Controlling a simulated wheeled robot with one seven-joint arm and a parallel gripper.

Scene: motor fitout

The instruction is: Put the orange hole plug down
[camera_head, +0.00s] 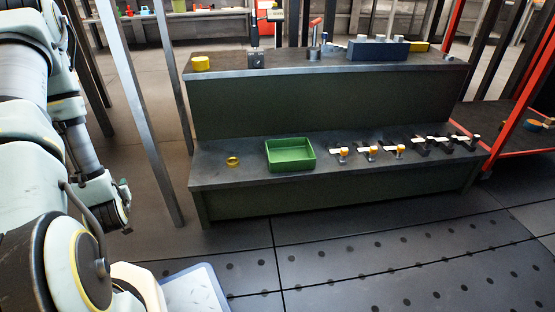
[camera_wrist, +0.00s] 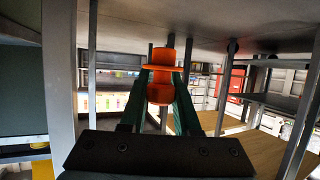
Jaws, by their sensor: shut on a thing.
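The orange hole plug (camera_wrist: 161,72) shows in the wrist view, upright in the picture, with a wide flange around its middle. My gripper (camera_wrist: 160,98) is shut on its lower part, one green finger on each side. In the head view my gripper (camera_head: 118,212) hangs at the left, to the left of the two-level dark bench, and the plug cannot be made out there.
On the bench's lower shelf (camera_head: 225,178) are a yellow ring (camera_head: 232,161), an empty-looking green tray (camera_head: 290,155) and a row of several white-and-orange clamps (camera_head: 368,151). The upper shelf holds a yellow cylinder (camera_head: 201,63) and a blue block (camera_head: 378,50). A grey post (camera_head: 150,130) stands between my arm and the bench.

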